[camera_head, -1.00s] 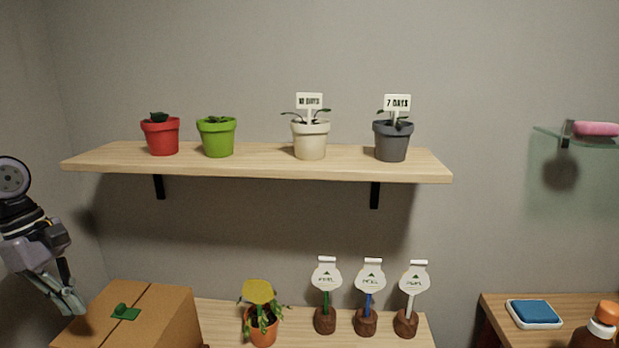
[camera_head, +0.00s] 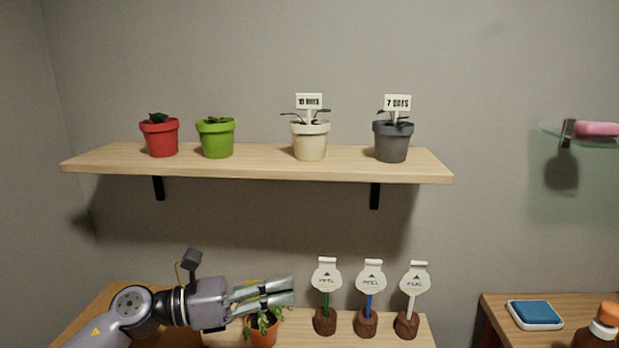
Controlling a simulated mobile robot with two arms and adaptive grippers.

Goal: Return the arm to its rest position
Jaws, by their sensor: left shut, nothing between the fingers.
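My left gripper (camera_head: 291,291) is low in the picture, its arm coming in from the bottom left. Its fingers point right and are shut with nothing between them. They are in front of the orange pot (camera_head: 262,333) with a plant on the lower table, hiding the plant's upper part. Whether they touch the plant cannot be told. My right gripper is not in view.
A wall shelf (camera_head: 255,172) holds a red pot (camera_head: 160,141), a green pot (camera_head: 217,141), a cream pot (camera_head: 310,142) and a grey pot (camera_head: 392,144). Three white-tagged stakes (camera_head: 327,272) stand right of my fingers. A blue sponge (camera_head: 535,312) lies at the lower right.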

